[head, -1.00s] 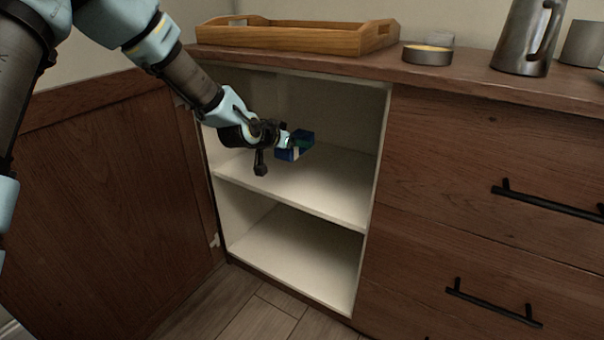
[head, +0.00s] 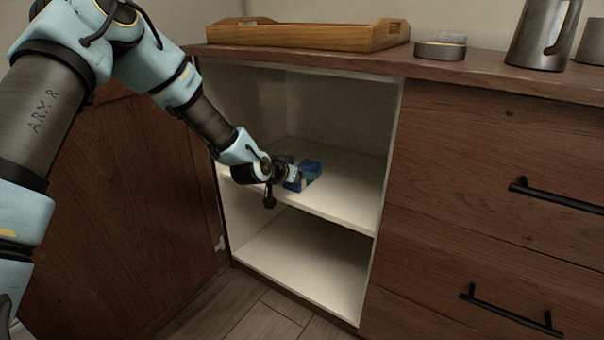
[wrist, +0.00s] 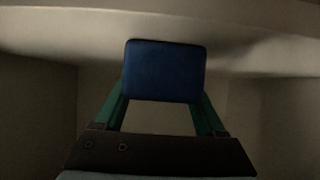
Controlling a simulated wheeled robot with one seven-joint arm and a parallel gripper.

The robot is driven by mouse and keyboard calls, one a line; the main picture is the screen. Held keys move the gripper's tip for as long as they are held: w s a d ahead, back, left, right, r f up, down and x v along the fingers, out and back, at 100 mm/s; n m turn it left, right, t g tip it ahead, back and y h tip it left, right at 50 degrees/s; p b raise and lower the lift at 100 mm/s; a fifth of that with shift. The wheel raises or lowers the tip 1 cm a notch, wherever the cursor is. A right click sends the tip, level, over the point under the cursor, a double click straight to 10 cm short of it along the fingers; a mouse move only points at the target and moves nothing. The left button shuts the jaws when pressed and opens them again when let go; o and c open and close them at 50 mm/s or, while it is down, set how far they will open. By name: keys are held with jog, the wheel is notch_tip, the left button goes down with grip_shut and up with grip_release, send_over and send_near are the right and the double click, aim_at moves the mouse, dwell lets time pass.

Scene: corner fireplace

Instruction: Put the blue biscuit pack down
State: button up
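The blue biscuit pack (head: 311,167) is in the open cabinet, low over the middle shelf (head: 345,197). My gripper (head: 298,178) reaches in from the left and is shut on the pack. In the wrist view the pack (wrist: 165,70) sits between the two green fingers, which reach its sides. The pack's underside is hidden, so I cannot tell whether it touches the shelf.
The open cabinet door (head: 115,200) stands at the left. The shelf around the pack is bare, and so is the lower compartment (head: 295,260). A wooden tray (head: 310,37), a round tin (head: 440,50) and a grey jug (head: 540,35) stand on top. Drawers with black handles are at the right.

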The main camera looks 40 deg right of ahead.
jog(key=o, duration=0.4)
jog(key=shift+r, duration=0.1)
jog(key=p+v, duration=0.3)
jog(key=v, duration=0.9)
